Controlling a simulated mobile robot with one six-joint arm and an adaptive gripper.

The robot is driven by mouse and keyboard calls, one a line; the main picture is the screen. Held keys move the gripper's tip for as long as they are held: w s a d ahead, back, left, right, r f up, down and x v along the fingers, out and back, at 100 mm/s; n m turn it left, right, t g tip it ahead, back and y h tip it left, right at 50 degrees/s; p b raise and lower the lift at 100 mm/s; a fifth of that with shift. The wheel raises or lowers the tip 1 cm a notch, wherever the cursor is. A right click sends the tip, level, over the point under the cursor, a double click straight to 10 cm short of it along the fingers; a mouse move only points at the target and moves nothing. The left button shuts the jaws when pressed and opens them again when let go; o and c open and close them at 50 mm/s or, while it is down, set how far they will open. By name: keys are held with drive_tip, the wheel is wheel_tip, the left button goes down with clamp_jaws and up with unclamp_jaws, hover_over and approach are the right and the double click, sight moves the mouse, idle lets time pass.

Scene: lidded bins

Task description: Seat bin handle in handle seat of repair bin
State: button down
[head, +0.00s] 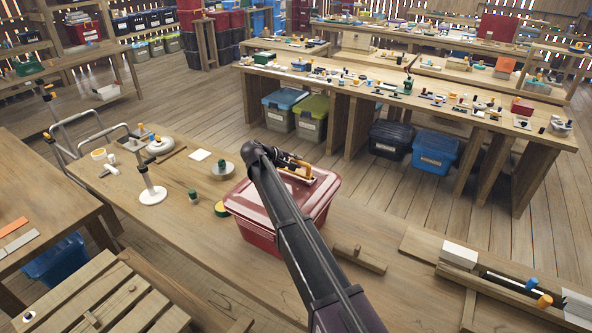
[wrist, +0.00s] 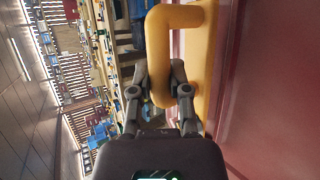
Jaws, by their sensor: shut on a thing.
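The bin handle is a yellow-orange bar with a flat base; it fills the upper middle of the wrist view (wrist: 160,45) and shows small in the head view (head: 299,176). My gripper (wrist: 165,88) is shut on the handle's grip bar. In the head view my gripper (head: 304,166) is over the far part of the lid of the red repair bin (head: 262,207). The handle's base lies along the red lid surface (wrist: 270,110). I cannot tell whether it touches or sits in the handle seat, which is hidden behind the handle and arm.
The red bin stands on a wooden bench (head: 180,205). The bench front left is mostly clear.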

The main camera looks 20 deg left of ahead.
drive_tip(key=shift+f+b, duration=0.4)
drive_tip(key=shift+f, duration=0.35)
drive_tip(key=shift+f, duration=0.15)
drive_tip(key=c, duration=0.6)
unclamp_jaws()
drive_tip(key=shift+r, duration=0.2)
drive_tip(key=shift+s+a+r+p, duration=0.3)
drive_tip(key=shift+s+r+p, duration=0.05)
drive_tip(key=shift+r+p, duration=0.1)
drive_tip(key=p+v, duration=0.5)
drive_tip(key=v, duration=0.5)
drive_tip(key=shift+s+a, duration=0.25)
drive_tip(key=shift+s, duration=0.15)
